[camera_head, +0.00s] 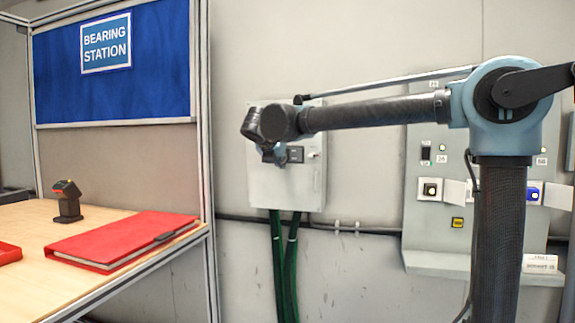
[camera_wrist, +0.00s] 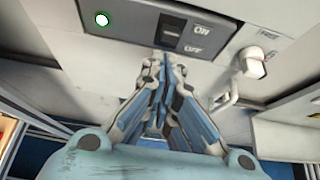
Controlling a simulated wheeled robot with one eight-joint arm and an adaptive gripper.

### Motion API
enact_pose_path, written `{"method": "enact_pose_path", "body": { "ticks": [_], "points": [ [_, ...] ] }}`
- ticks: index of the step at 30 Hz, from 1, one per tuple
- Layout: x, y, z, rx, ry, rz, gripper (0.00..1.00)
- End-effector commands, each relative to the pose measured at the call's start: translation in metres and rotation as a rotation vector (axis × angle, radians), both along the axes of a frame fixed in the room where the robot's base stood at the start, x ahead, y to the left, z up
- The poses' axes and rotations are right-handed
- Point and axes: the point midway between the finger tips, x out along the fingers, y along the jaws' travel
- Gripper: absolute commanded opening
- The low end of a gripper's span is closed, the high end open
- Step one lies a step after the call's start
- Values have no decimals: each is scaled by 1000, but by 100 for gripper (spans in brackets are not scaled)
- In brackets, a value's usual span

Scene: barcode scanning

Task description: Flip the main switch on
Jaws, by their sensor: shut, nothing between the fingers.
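The main switch (camera_wrist: 173,32) is a dark rocker in a dark plate marked ON and OFF. In the wrist view it is at the top centre. The plate also shows in the head view (camera_head: 296,154), on a light grey wall box (camera_head: 290,190). My gripper (camera_wrist: 166,62) is shut and empty, its fingertips just below the switch's lower end. I cannot tell whether they touch it, nor which way the rocker is set. In the head view my gripper (camera_head: 271,156) is in front of the box, left of the plate, and partly hidden by my wrist.
A white lamp with a green ring (camera_wrist: 102,19) is left of the switch; a white handle (camera_wrist: 232,88) is to its right. Green cables (camera_head: 284,262) run down from the box. A panel with buttons (camera_head: 425,195) is at right, partly behind my arm. A table (camera_head: 25,220) stands at left.

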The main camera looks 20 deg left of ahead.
Motion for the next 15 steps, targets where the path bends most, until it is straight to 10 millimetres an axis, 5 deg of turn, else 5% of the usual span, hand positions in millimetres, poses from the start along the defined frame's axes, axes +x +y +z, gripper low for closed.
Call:
{"method": "enact_pose_path", "body": {
  "ticks": [15],
  "points": [
    [2, -2, 15, 0, -2, -4, 0]
  ]
}}
